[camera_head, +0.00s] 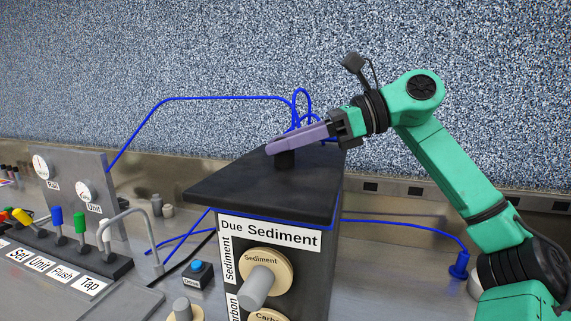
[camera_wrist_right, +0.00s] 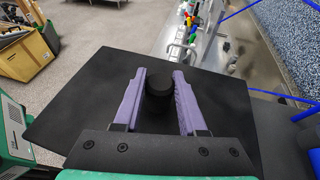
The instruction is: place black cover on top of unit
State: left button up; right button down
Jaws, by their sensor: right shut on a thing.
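The black cover (camera_head: 250,192) is a flat dark plate with a round knob (camera_head: 285,160) in its middle. It lies over the top of the unit (camera_head: 317,270), a dark box labelled "Due Sediment". Its left corner juts out past the unit's front face. A blue line shows just under its front edge; I cannot tell whether it is fully seated. My right gripper (camera_head: 288,146) has purple fingers and is shut on the knob. The right wrist view shows the fingers (camera_wrist_right: 160,76) on either side of the knob above the cover (camera_wrist_right: 85,98). My left gripper is out of view.
Blue tubing (camera_head: 200,98) loops behind the cover and runs to a blue fitting (camera_head: 459,266) at right. A gauge panel (camera_head: 75,185), coloured levers (camera_head: 57,217) and a curved tap (camera_head: 128,216) stand at left. Round cream knobs (camera_head: 283,268) project from the unit's front.

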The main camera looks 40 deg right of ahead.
jog(key=shift+s+a+f, duration=0.25)
jog(key=shift+f, duration=0.3)
jog(key=shift+s+r, duration=0.15)
jog(key=shift+c, duration=2.3)
grip_release()
jog(key=shift+d, duration=0.15)
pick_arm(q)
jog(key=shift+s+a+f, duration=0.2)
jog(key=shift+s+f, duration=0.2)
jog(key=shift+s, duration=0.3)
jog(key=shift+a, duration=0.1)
